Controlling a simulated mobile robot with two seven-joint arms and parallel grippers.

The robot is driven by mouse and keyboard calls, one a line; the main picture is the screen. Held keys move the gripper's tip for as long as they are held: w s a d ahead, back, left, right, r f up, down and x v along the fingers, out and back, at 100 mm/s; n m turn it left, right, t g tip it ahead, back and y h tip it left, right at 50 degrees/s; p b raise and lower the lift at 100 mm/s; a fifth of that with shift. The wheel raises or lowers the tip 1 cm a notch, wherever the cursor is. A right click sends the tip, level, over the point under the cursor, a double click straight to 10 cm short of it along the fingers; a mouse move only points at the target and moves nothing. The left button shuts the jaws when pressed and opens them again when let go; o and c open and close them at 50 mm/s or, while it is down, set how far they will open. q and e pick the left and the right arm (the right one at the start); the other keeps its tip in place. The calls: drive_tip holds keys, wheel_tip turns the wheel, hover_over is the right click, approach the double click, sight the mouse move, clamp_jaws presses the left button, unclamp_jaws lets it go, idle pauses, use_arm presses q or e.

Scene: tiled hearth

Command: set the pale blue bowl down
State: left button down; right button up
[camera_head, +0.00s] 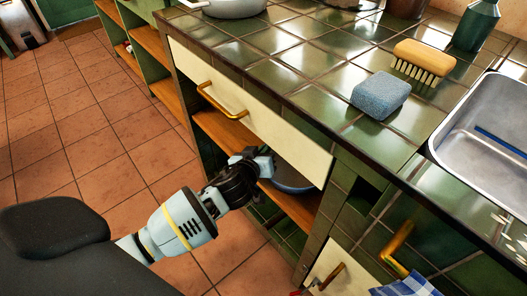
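A blue bowl (291,183), dark in the shade, is in the open shelf space under the cream drawer front. The drawer front hides its upper part. My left gripper (264,163) reaches into this space from the left, with its fingertips at the left edge of the bowl. The fingertips are small and partly shaded, so I cannot tell whether they are shut on the rim. I also cannot tell whether the bowl touches the wooden shelf (298,207) below it. My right gripper is not in view.
The cream drawer front (250,110) with a brass handle is just above my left gripper. A blue sponge (381,95), a brush (425,62) and a metal sink (485,130) are on the green tiled counter (290,67). Terracotta floor lies open at left.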

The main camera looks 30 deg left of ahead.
use_arm(q)
drive_tip(key=shift+f, duration=0.1)
drive_tip(key=c, duration=1.6)
unclamp_jaws()
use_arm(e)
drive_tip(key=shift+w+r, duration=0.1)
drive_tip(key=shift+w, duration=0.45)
